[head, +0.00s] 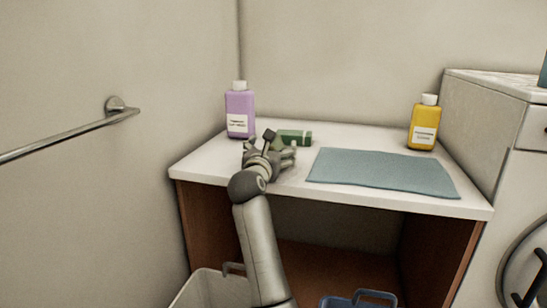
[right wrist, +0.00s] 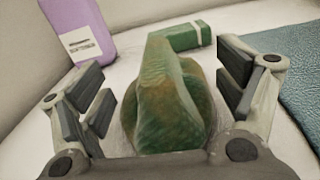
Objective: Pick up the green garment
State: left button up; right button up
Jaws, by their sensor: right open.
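The green garment (right wrist: 168,100) is a crumpled, peaked bundle with brownish patches, lying on the white counter in the right wrist view. My right gripper (head: 269,149) is open above the counter. In the right wrist view its finger pads stand on either side of the garment, with a gap showing at each side. In the head view the gripper and wrist hide most of the garment. My left gripper is not in view.
A green box (head: 295,137) lies just behind the garment. A purple bottle (head: 239,112) stands behind and left of it. A blue-grey mat (head: 382,172) lies to the right, with a yellow bottle (head: 424,125) behind it. A raised white unit (head: 480,120) bounds the counter's right.

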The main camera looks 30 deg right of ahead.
jog(key=shift+x, duration=1.15)
jog(key=c, duration=1.1)
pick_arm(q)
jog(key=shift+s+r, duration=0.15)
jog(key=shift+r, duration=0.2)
pick_arm(e)
jog(key=shift+r, duration=0.2)
